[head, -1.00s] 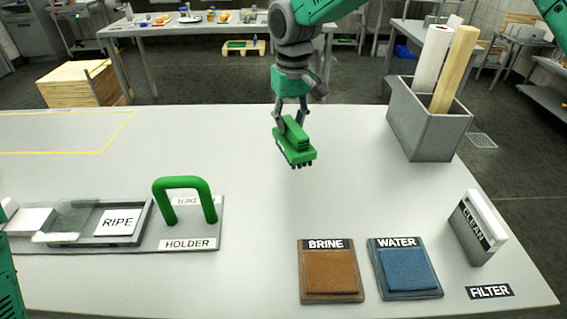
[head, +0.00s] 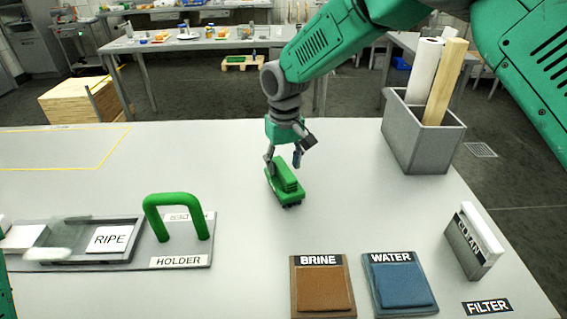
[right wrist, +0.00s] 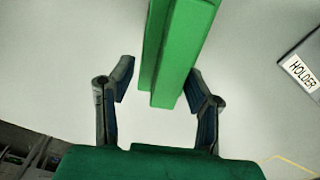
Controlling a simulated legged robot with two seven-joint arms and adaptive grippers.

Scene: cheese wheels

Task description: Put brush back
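The green brush (head: 285,182) is bristles down at the middle of the white table, and its underside appears to rest on the tabletop. My right gripper (head: 283,160) is right above it with its fingers spread to either side. In the right wrist view the brush (right wrist: 176,50) runs between the open fingers (right wrist: 162,85), with a gap at the left finger; the right finger is very close to it. The grey board labelled HOLDER (head: 179,262) with a green arch handle (head: 176,200) is at the left. My left gripper is out of view.
BRINE (head: 323,290) and WATER (head: 400,285) pads lie at the front. A CLEAN box (head: 474,242) and FILTER label (head: 487,307) are at the right. The table between brush and holder is clear.

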